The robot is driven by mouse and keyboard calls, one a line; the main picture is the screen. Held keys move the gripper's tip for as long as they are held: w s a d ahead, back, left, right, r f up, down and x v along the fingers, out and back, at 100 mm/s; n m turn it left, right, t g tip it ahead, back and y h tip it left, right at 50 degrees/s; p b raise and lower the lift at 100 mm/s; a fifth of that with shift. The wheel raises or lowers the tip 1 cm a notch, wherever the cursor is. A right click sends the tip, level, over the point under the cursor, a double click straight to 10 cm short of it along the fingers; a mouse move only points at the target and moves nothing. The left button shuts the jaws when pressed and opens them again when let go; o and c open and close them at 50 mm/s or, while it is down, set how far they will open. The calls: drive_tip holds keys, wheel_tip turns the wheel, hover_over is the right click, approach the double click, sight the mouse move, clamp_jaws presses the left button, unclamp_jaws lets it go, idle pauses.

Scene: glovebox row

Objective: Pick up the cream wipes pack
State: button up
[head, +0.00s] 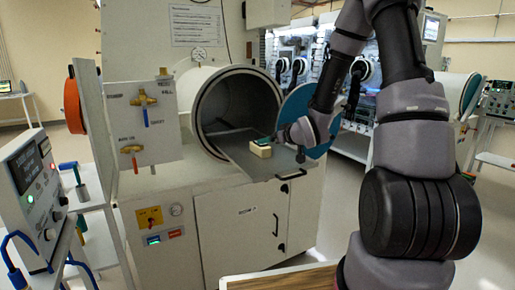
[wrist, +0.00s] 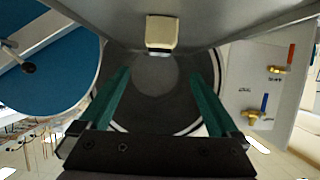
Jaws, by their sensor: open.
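The cream wipes pack (head: 261,150) is a small block lying on the grey slide-out tray (head: 234,150) at the mouth of the round chamber. In the wrist view the cream pack (wrist: 162,30) is near the top centre, with a darker lower edge. My gripper (wrist: 160,74) is open, its two teal fingers spread apart with nothing between them. The pack lies beyond the fingertips, roughly centred between them. In the head view my gripper (head: 268,140) is close to the pack, and its fingers partly overlap it; contact cannot be told.
The round chamber (head: 238,105) opens behind the tray. Its blue round door (head: 297,108) stands open close to my wrist. A panel with brass valves (head: 144,120) is on the left. A white cabinet (head: 225,225) is below. The tray around the pack looks clear.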

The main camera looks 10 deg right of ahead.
sight(265, 148)
drive_tip(key=x, duration=0.5)
drive_tip(key=shift+w+a+f, duration=0.15)
drive_tip(key=shift+w+a, duration=0.05)
drive_tip(key=shift+x, duration=2.7)
drive_tip(key=shift+d+f, duration=0.15)
drive_tip(key=shift+d, duration=0.05)
clamp_jaws()
